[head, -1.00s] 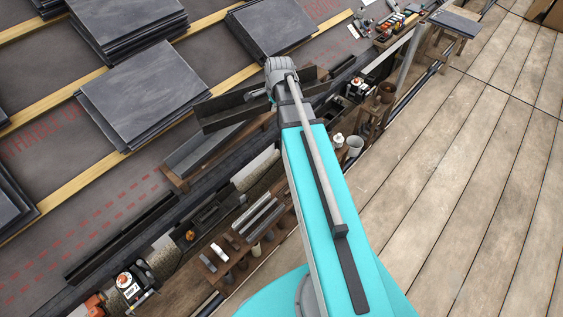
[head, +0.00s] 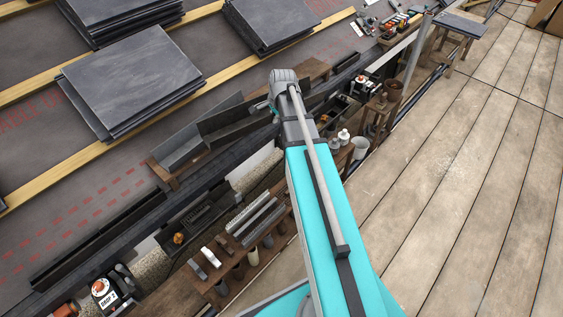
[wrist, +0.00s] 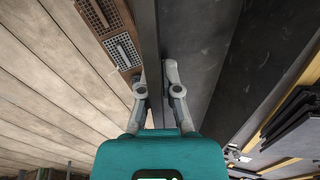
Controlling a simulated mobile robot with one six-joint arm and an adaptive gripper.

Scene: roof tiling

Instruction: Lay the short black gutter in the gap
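The short black gutter (head: 232,118) is a dark open trough in the middle of the head view. It reaches out to the left of the end of my arm, and my arm hides part of it. My gripper (wrist: 157,85) has its two fingers on either side of a dark upright wall (wrist: 150,35) in the wrist view, which looks like the gutter's side. Another black gutter length (head: 100,238) lies along the roof edge at lower left. The gap's exact ends are hidden behind the held gutter and my arm.
A wooden cradle (head: 164,174) with a grey trough (head: 195,141) stands just behind the held gutter. Slate stacks (head: 130,75) lie on battens up the roof. Tools and pots crowd the bench (head: 225,270) below.

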